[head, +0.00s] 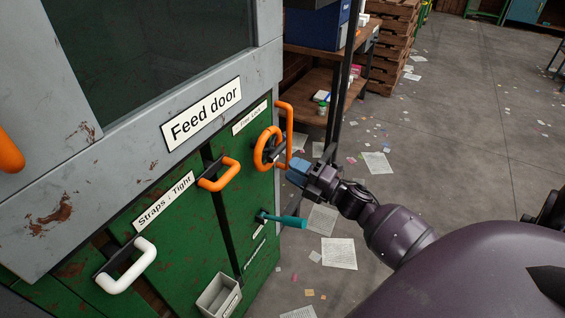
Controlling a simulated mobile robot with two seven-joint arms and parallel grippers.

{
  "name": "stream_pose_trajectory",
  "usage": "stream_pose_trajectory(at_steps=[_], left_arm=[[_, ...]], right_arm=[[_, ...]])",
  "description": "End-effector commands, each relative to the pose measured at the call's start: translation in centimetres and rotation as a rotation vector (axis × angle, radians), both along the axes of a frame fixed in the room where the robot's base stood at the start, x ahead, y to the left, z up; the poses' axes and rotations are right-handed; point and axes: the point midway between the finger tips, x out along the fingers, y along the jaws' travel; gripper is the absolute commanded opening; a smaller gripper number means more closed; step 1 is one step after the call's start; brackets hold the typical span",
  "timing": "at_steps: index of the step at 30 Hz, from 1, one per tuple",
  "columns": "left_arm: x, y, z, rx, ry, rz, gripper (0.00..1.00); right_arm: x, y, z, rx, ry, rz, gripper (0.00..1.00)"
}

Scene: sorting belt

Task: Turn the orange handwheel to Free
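The orange handwheel (258,151) is on the upper right of the green cabinet front, under a small white label (250,117) too small to read surely. I see the wheel at a slant. No Free mark is legible. My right gripper (294,174), with blue fingertips, is just right of and below the wheel, close to the lower end of an orange bar handle (288,122). From this angle I cannot tell whether it touches either, or whether its fingers are open. My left gripper is out of view.
An orange handle (232,177), a white handle (143,270) and a teal lever (290,221) stick out of the cabinet. A grey bin (212,301) hangs low. A shelf (310,90) stands behind. Papers litter the open floor (460,150) to the right.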

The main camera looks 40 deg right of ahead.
Motion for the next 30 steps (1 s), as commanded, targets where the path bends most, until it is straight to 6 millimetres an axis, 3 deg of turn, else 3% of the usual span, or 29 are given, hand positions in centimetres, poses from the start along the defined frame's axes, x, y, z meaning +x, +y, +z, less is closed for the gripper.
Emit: stream_pose_trajectory(at_steps=[3,10,30], left_arm=[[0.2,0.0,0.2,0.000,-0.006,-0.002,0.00],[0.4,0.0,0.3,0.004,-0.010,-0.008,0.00],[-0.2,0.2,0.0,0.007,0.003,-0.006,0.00]], right_arm=[[-2.0,-0.8,-0.5,-0.001,0.002,-0.001,0.34],[-4.4,-1.8,-1.0,0.000,0.000,0.000,0.34],[-4.9,-2.0,-1.0,-0.001,-0.001,0.001,0.34]])
